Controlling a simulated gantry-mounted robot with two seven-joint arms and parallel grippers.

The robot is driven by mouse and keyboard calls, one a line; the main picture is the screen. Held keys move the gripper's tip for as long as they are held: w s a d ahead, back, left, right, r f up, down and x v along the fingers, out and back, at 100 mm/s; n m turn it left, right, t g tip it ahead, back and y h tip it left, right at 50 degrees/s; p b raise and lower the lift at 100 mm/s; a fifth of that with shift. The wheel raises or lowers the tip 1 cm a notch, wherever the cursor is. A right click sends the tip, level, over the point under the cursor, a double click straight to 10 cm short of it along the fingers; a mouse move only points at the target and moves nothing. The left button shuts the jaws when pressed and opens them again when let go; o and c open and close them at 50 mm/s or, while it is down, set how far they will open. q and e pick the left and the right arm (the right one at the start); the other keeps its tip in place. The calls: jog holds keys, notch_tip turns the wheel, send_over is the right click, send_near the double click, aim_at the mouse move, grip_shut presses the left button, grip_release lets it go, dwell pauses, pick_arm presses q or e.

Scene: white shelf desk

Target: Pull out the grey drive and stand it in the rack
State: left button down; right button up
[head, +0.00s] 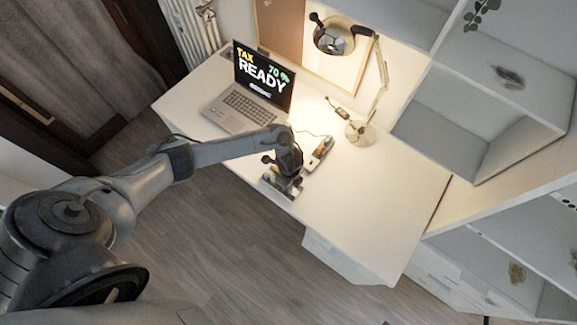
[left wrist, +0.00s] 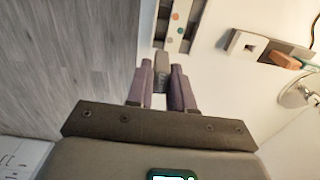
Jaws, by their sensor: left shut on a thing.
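My left gripper (head: 288,186) is over the front edge of the desk. In the left wrist view its fingers (left wrist: 162,88) are shut on the grey drive (left wrist: 162,66), a small grey block sticking out past the fingertips. The rack, a pale strip with coloured dots (left wrist: 177,20), lies just beyond the drive; I cannot tell if they touch. In the head view the rack (head: 268,187) is partly hidden by my gripper. My right gripper is in neither view.
A white hub (left wrist: 246,43) with an orange drive (left wrist: 285,60) is beside the rack; the hub also shows in the head view (head: 318,152). A laptop (head: 250,100) and a lamp (head: 360,132) stand further back. The desk's right side (head: 385,200) is clear.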

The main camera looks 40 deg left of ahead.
pick_arm(q)
jog(key=shift+r, duration=0.1)
jog(key=shift+f+b, duration=2.05)
jog(key=shift+f, duration=0.95)
jog(key=shift+p, duration=0.6)
jog(key=shift+f+b, duration=1.6)
jog(key=shift+f, duration=0.5)
jog(key=c, duration=0.9)
grip_release()
jog(key=shift+r, duration=0.1)
notch_tip(320, 180, up, 11)
jog(key=p, duration=0.3)
